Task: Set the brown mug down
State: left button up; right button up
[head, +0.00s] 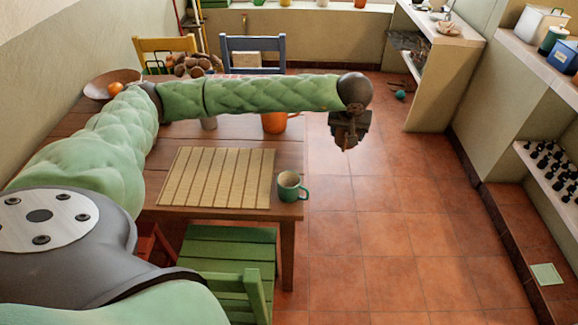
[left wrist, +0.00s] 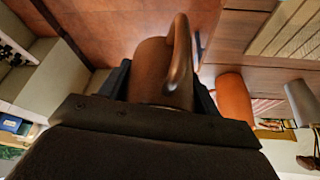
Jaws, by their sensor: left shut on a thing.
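My left gripper (head: 349,135) reaches out to the right and appears past the table's right edge, over the floor tiles. In the left wrist view the gripper (left wrist: 160,88) is shut on the brown mug (left wrist: 147,62), with a dark finger on each side. The mug's curved handle (left wrist: 181,62) faces the camera. In the head view the gripper mostly hides the mug, so I cannot make out its tilt. The wooden table (head: 160,140) stands to the left of the gripper. My right gripper is not in view.
A green mug (head: 291,187) stands at the table's front right corner beside a slatted mat (head: 222,178). An orange vessel (head: 274,123) and a grey cup (head: 208,123) stand behind the mat. A green chair (head: 225,245) is in front. Shelves (head: 510,60) line the right wall.

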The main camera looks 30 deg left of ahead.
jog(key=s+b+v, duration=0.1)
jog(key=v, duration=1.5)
pick_arm(q)
jog(key=a+f+n, duration=0.1)
jog(key=a+f, duration=0.3)
jog(key=a, duration=0.2)
jog(key=a+f+n+p, duration=0.1)
jog(key=a+f, duration=0.3)
jog(key=a, duration=0.2)
jog(key=a+f+y, duration=0.1)
jog(key=a+f, duration=0.4)
jog(key=a, duration=0.2)
jog(key=shift+s+n, duration=0.35)
jog(key=shift+n, duration=0.05)
jog(key=shift+f+p, duration=0.95)
jog(key=shift+f, duration=0.95)
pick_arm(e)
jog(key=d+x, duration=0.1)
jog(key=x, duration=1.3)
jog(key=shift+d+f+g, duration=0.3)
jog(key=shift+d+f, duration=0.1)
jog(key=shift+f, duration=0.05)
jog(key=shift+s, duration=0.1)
pick_arm(q)
jog(key=shift+f, duration=0.1)
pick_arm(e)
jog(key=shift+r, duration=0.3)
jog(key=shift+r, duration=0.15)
